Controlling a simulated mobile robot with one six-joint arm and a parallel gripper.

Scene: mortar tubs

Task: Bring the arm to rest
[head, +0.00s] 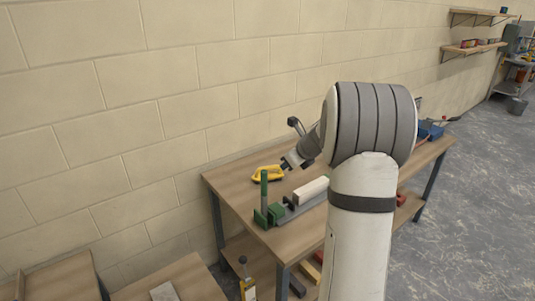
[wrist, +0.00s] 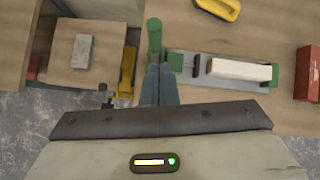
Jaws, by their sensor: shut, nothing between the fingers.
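My gripper (head: 287,164) hangs above the wooden workbench in the head view, at the end of my bent arm. In the wrist view the two fingers (wrist: 160,72) lie together, shut, with nothing between them. Their tips appear near a green upright post (wrist: 154,40) at the bench edge; I cannot tell the exact gap. In the head view the post (head: 264,188) stands left of my gripper, apart from it. My upper arm hides the right part of the bench.
A lower table (wrist: 70,60) holds a grey block (wrist: 83,50). A wall (head: 150,100) stands behind; grey floor (head: 470,190) is open at right.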

